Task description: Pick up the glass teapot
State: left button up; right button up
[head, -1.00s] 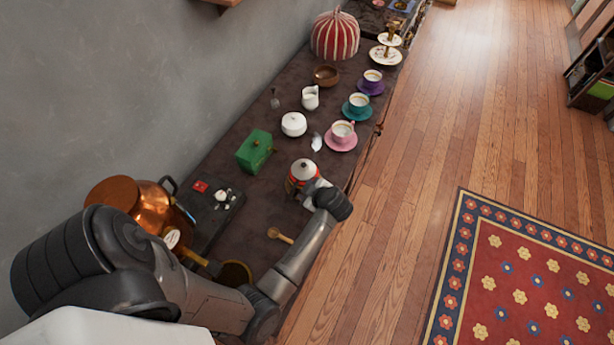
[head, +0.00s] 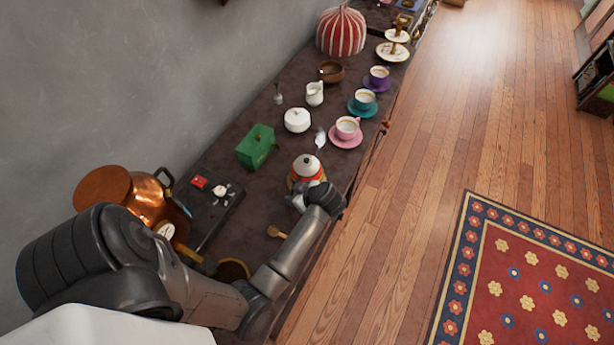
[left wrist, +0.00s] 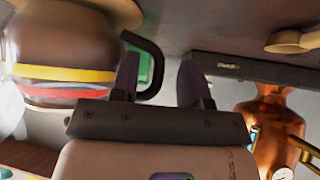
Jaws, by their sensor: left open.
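The glass teapot (head: 306,168) stands on the dark table, with a pale lid and a red and yellow band. In the left wrist view its striped body (left wrist: 62,72) fills the left side, and its black handle (left wrist: 156,62) sticks out to the right. My left gripper (head: 303,198) is at the teapot's near side in the head view. In the left wrist view the open fingers (left wrist: 158,68) appear on either side of the handle's outer part, with one finger seen between body and handle. Contact cannot be told. My right gripper is not in view.
A green box (head: 256,146) and a black tray (head: 213,212) stand left of the teapot. A copper pot (head: 150,198) is farther left. A pink cup (head: 346,127) and a white lidded bowl (head: 297,120) stand behind. A wooden spoon (head: 276,232) lies near my arm.

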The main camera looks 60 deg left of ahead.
pick_arm(q)
jog(key=shift+a+f, duration=0.2)
jog(key=shift+s, duration=0.1)
grip_shut()
dwell(0.5)
